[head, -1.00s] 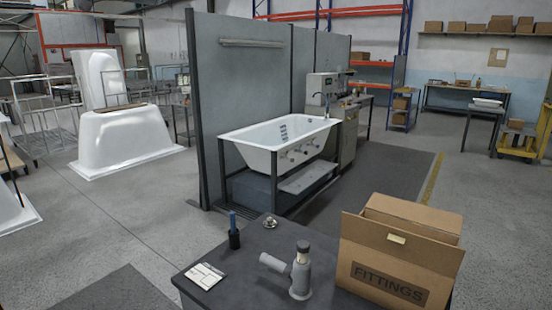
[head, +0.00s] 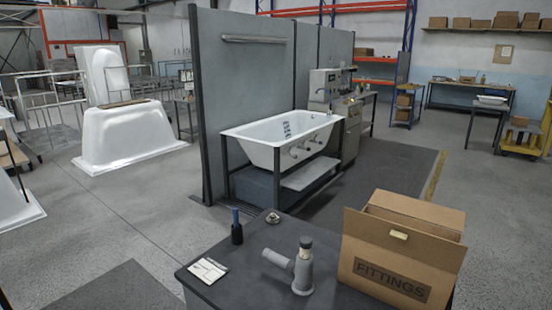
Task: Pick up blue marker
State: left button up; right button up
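The blue marker (head: 235,216) stands upright in a small black holder (head: 237,236) near the left back edge of the dark table (head: 255,268). Only its upper part shows; its lower part is hidden in the holder. Neither of my grippers shows in the head view.
On the table are a white notepad or card (head: 208,270), a grey pipe fitting (head: 301,268), a small metal part (head: 273,218) and an open cardboard FITTINGS box (head: 400,255) on the right. A white bathtub (head: 280,138) on a frame stands behind the table.

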aim_at(236, 227)
jog(key=i+u, duration=0.3)
jog(key=i, duration=0.3)
jog(key=i+j+z, duration=0.15)
jog(key=j, duration=0.55)
jog(key=i+j+z, duration=0.15)
jog(key=j, duration=0.6)
jog(key=j+z, duration=0.15)
jog(key=j, duration=0.55)
